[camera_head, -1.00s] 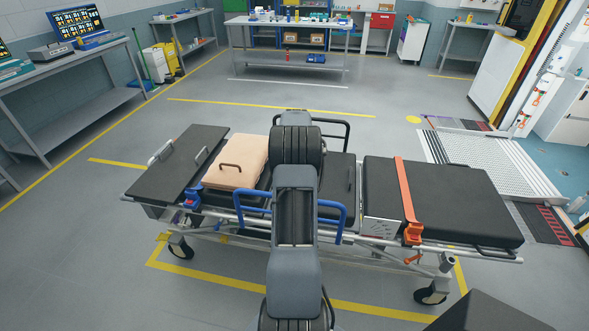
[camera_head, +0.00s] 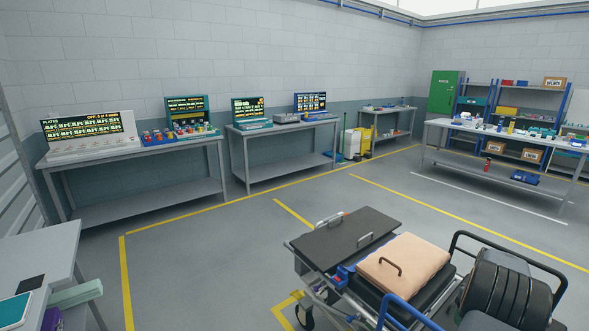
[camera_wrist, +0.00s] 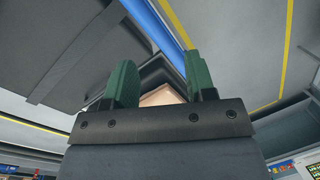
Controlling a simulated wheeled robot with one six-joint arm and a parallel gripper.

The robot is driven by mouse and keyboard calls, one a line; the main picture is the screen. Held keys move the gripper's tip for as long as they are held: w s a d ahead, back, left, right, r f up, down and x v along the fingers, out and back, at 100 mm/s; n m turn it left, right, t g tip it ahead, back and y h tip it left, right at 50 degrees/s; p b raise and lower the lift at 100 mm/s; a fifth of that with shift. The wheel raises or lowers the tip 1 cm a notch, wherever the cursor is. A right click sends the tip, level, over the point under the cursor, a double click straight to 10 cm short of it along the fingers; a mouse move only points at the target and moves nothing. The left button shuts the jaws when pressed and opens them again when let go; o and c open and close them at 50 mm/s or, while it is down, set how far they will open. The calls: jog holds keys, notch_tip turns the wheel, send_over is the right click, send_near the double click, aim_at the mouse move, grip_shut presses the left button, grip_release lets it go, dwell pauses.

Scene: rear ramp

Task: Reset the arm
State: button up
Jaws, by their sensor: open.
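My gripper (camera_wrist: 161,82) shows in the wrist view with its two green fingers apart. Nothing is held between them. A tan surface shows beyond the palm, between the fingers, and I cannot tell how far off it is. The gripper's end does not show in that view. A tan pad (camera_head: 407,262) with a dark handle lies on the stretcher.
Workbenches with display panels (camera_head: 87,137) line the left wall. A grey table (camera_head: 38,250) stands close at the lower left. A long bench (camera_head: 500,133) and a green cabinet (camera_head: 446,92) stand at the back right. The floor (camera_head: 200,265) left of the stretcher is clear.

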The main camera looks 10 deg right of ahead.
jog(key=w+a+r+m+t+h, duration=0.15)
jog(key=a+r, duration=0.35)
jog(key=a, duration=0.7)
jog(key=a+r+m+h, duration=0.1)
jog(key=a+r+m, duration=0.3)
jog(key=a, duration=0.8)
jog(key=s+a+r+n+t, duration=0.2)
jog(key=s+a+r, duration=0.1)
jog(key=a, duration=0.6)
jog(key=s+a+r+n+t, duration=0.2)
jog(key=s+a+r+n, duration=0.1)
jog(key=a, duration=0.6)
jog(key=shift+s+r+y, duration=0.3)
jog(key=shift+r+y, duration=0.05)
jog(key=shift+r, duration=0.3)
jog(key=shift+n, duration=0.25)
jog(key=shift+c, duration=0.6)
jog(key=shift+d, duration=0.1)
